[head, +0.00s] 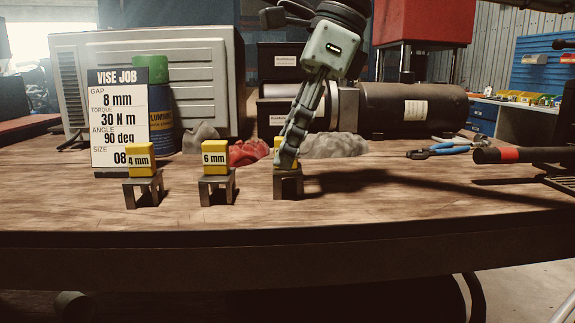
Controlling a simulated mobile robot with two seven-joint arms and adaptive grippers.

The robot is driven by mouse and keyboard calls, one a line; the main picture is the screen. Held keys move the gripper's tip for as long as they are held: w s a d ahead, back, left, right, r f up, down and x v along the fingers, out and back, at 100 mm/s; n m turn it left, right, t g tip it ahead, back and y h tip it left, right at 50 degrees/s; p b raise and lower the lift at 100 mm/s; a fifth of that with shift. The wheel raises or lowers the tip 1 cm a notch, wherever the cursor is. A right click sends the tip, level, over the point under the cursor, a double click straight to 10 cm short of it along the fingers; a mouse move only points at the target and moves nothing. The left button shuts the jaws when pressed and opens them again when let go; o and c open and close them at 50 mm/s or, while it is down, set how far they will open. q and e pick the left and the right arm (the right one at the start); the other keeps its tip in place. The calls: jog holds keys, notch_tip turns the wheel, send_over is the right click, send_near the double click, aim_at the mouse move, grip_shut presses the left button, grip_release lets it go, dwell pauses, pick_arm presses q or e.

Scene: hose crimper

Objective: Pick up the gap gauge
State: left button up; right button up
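Three yellow gap gauge blocks sit on small metal stands along the front of the bench. The left one (139,160) reads 4 mm and the middle one (215,158) reads 6 mm. The third gauge (277,145) is mostly hidden behind my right gripper (287,163), with only a yellow sliver showing, and its label cannot be read. My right gripper points down with its fingertips at this gauge, just above its stand (289,184). The fingers show edge-on, so I cannot tell whether they grip it. My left gripper is not in view.
A VISE JOB sign (119,118) listing gap 8 mm stands behind the 4 mm gauge. A red cloth (248,152) and grey cloth (336,145) lie behind the stands. Blue-handled pliers (445,151) and a red-banded black bar (512,155) lie right. The front bench strip is clear.

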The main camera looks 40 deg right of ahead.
jog(key=shift+f, duration=0.2)
grip_shut()
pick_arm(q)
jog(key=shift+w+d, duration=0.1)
pick_arm(e)
jog(key=shift+r, duration=0.25)
notch_tip(320, 180, up, 4)
jog(key=shift+a+r+p, duration=0.1)
jog(key=shift+r+p, duration=0.05)
jog(key=shift+p, duration=0.3)
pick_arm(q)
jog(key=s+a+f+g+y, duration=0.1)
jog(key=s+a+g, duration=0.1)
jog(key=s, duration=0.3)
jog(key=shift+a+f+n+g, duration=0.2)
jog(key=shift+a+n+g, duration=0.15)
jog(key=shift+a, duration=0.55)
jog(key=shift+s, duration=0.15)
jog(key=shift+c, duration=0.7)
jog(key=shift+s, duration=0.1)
pick_arm(e)
jog(key=s+a+r, duration=0.6)
jog(key=s+a, duration=0.1)
jog(key=a, duration=0.2)
jog(key=shift+r, duration=0.15)
